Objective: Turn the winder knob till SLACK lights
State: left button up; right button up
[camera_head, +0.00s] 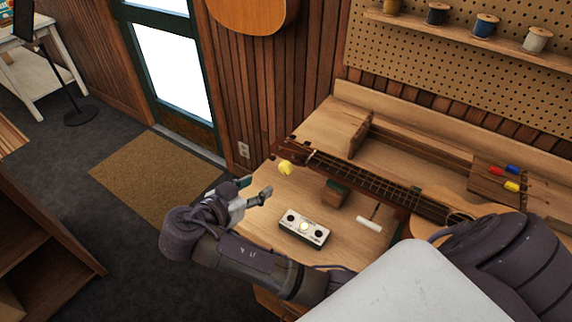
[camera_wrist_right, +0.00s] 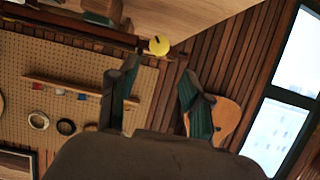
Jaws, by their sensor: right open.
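A yellow winder knob (camera_head: 286,168) sits at the headstock end of a ukulele (camera_head: 385,188) lying on the wooden workbench. The knob also shows in the right wrist view (camera_wrist_right: 159,45), ahead of the fingers. My right gripper (camera_head: 255,189) is open and empty, to the left of and a little nearer than the knob, apart from it. Its two fingers also show in the right wrist view (camera_wrist_right: 159,72). A small pale box (camera_head: 303,228) with dark round parts and a bright middle spot lies on the bench; its labels are too small to read. My left gripper is not in view.
A wooden block (camera_head: 336,192) and a white stick (camera_head: 369,224) lie near the ukulele. A rack with red, blue and yellow handles (camera_head: 495,182) is at the right. A shelf of spools (camera_head: 485,25) hangs behind. Open floor with a mat (camera_head: 157,178) is left.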

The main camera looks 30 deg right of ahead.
jog(key=p, duration=0.2)
send_near(283, 170)
jog(key=w+d, duration=0.1)
jog(key=d, duration=0.1)
jog(key=x, duration=0.4)
jog(key=p+x, duration=0.1)
jog(key=x, duration=0.1)
jog(key=shift+d+f, duration=0.1)
jog(key=shift+f, duration=0.3)
jog(key=shift+w+d+f, duration=0.15)
jog(key=shift+d+f, duration=0.15)
jog(key=shift+d, duration=0.1)
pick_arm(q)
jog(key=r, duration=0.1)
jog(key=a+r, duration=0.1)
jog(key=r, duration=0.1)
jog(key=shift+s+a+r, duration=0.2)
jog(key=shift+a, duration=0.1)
pick_arm(e)
jog(key=shift+c, duration=0.9)
jog(key=c, duration=0.7)
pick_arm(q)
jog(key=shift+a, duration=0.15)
